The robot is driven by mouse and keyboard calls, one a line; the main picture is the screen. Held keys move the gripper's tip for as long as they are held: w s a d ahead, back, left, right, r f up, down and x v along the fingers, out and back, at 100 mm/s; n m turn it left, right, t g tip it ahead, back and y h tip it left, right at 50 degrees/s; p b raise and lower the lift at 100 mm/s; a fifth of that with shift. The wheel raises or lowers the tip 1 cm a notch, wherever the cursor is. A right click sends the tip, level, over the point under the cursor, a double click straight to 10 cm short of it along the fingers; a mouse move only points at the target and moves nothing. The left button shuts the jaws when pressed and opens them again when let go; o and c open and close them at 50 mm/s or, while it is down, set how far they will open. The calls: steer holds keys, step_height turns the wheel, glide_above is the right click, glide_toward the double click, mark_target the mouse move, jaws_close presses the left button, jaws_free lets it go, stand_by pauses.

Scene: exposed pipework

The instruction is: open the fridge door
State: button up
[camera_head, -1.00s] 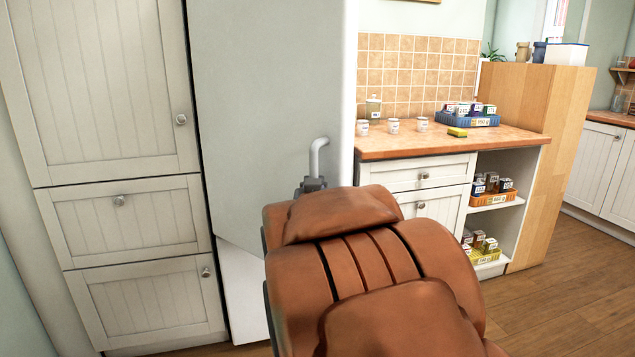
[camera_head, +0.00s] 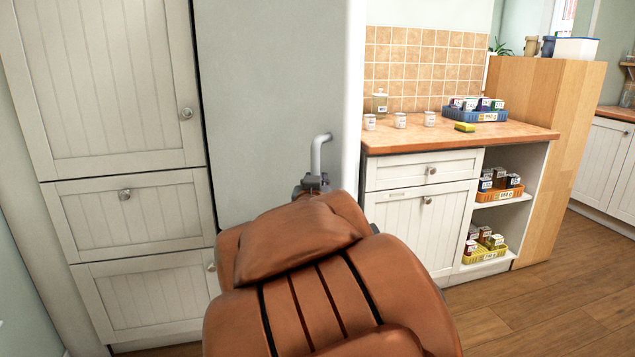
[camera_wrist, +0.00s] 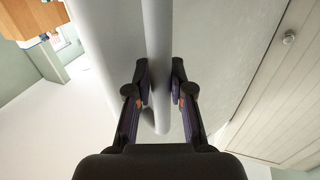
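The fridge door (camera_head: 265,100) is a tall plain grey-green panel in the middle of the head view. It looks closed. Its handle (camera_head: 320,150) is a pale bent bar near the door's right edge. In the wrist view the handle (camera_wrist: 157,40) runs down between the two dark fingers of my gripper (camera_wrist: 159,85). The fingers are drawn in close on both sides of the bar and appear shut on it. In the head view my gripper (camera_head: 314,183) is at the handle's lower part, and my brown arm hides the door's lower part.
White panelled cupboards (camera_head: 100,90) stand left of the fridge. To the right is a counter (camera_head: 450,137) with cups and a blue crate (camera_head: 475,115). Shelves below hold an orange crate (camera_head: 500,195) and a yellow crate (camera_head: 484,255). The wooden floor (camera_head: 540,305) at right is clear.

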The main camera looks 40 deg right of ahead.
steer(key=o, duration=0.4)
